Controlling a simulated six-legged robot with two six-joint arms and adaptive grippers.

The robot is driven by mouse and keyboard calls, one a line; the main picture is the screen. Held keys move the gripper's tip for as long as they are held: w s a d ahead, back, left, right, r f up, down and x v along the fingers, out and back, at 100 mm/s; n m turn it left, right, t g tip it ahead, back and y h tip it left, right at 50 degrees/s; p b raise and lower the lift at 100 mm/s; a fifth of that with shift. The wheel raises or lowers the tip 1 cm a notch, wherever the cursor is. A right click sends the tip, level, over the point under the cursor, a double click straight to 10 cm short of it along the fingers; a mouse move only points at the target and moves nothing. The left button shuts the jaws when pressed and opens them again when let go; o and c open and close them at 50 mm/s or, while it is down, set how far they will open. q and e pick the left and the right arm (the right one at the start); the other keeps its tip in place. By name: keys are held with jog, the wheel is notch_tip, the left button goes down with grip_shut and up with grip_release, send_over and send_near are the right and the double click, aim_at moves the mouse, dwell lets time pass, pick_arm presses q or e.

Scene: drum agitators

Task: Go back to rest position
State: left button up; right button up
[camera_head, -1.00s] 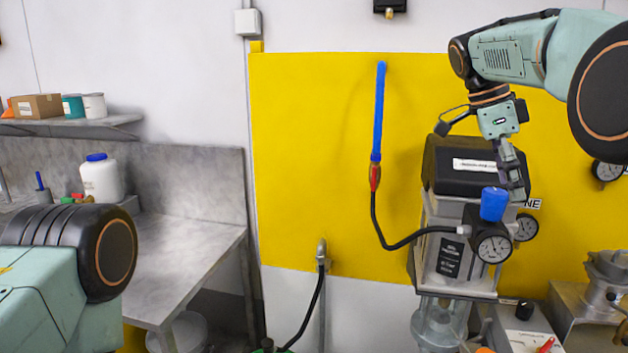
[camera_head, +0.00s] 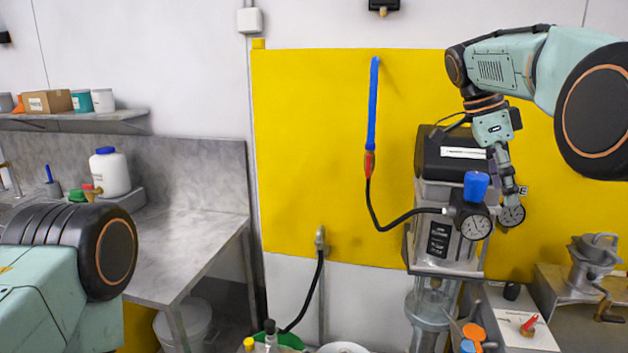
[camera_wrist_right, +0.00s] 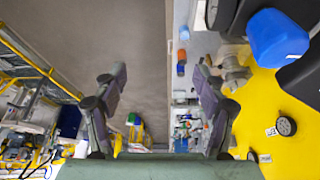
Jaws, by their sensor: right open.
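My right arm comes in from the upper right in the head view, with its right gripper (camera_head: 510,198) pointing down. The gripper is beside the pump unit (camera_head: 439,240), to the right of its blue knob (camera_head: 476,185). In the right wrist view the two fingers stand wide apart with nothing between them (camera_wrist_right: 160,85). The blue knob (camera_wrist_right: 277,38) shows there at the upper right, outside the fingers. Of my left arm only a link shows at the lower left of the head view; its gripper is out of the picture.
A gauge (camera_head: 476,227) sits below the knob, and a black hose with a blue wand (camera_head: 373,105) hangs on the yellow panel (camera_head: 310,150). A metal bench (camera_head: 190,245) stands at left. A metal grinder-like device (camera_head: 592,262) is at the lower right.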

jog(key=s+a+f+n+y, duration=0.1)
jog(key=s+a+f+n, duration=0.2)
jog(key=f, duration=0.9)
jog(key=s+a+f+n+y, duration=0.15)
jog(key=f+n, duration=0.35)
jog(key=f, duration=0.7)
jog(key=s+a+f+n, duration=0.3)
jog(key=s+f+n, duration=0.1)
jog(key=f, duration=0.8)
jog(key=s+a+f+n+t+y, duration=0.1)
jog(key=s+f+n, duration=0.1)
jog(key=s+f, duration=0.45)
jog(key=s+a+f+n+y, duration=0.15)
jog(key=s+f, duration=0.25)
jog(key=s, duration=0.5)
jog(key=s+a+r+n, duration=0.1)
jog(key=s+n, duration=0.4)
jog(key=s, duration=1.3)
pick_arm(q)
notch_tip(320, 180, down, 26)
jog(key=b, duration=2.5)
jog(key=shift+a+r, duration=0.15)
jog(key=shift+r, duration=0.1)
pick_arm(e)
notch_tip(320, 180, down, 25)
jog(key=shift+n+t+h, duration=0.3)
jog(key=shift+n+h, duration=0.05)
jog(key=shift+h, duration=0.05)
jog(key=shift+s+r, duration=0.1)
